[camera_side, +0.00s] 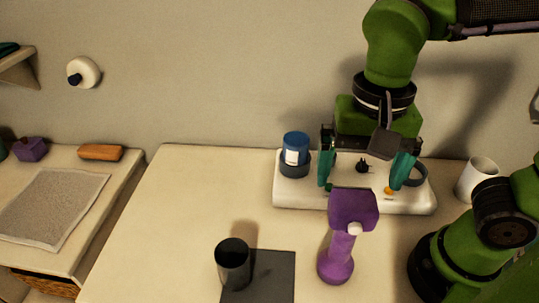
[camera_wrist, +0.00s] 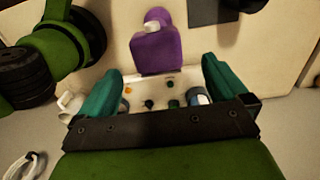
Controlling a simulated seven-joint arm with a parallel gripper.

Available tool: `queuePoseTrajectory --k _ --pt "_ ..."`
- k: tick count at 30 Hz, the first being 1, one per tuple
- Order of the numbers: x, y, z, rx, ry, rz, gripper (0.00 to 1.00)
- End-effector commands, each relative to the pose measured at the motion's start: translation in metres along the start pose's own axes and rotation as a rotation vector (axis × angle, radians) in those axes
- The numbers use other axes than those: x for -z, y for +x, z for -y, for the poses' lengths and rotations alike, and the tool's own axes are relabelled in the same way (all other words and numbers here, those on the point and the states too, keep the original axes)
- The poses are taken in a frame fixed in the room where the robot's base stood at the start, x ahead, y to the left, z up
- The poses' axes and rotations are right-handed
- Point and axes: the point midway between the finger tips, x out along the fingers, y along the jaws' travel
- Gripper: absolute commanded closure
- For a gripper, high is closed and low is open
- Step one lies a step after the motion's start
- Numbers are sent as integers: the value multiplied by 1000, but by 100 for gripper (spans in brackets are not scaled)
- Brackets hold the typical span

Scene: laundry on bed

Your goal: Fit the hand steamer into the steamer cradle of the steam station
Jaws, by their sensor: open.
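The purple hand steamer (camera_side: 346,220) stands upright on the table in front of the steam station, with its wide head at the top. It also shows at the top of the wrist view (camera_wrist: 158,48). The white steam station (camera_side: 290,195) lies behind it, and a dark ring (camera_side: 424,172) at its right end looks like the steamer cradle, partly hidden by a finger. My gripper (camera_side: 361,185) is open, its teal fingers pointing down over the station, behind the steamer's head. Nothing is between the fingers, and they appear apart from the steamer.
A blue bottle (camera_side: 295,148) sits in a holder at the station's left end. A white mug (camera_side: 478,180) stands to the right. A black cup (camera_side: 233,262) stands at a dark mat (camera_side: 275,275) in front. The table's left part is clear.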

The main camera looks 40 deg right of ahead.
Motion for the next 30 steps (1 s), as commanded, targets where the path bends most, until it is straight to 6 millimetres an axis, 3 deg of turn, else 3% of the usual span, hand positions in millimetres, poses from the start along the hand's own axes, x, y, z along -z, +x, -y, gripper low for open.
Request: queuePoseTrajectory --k 3,11,19,30 --pt "0 22 -1 -4 -1 2 0" --pt "0 42 -1 -2 1 2 0" --pt "0 81 -6 -4 -1 1 0" --pt "0 90 -5 1 0 1 3"
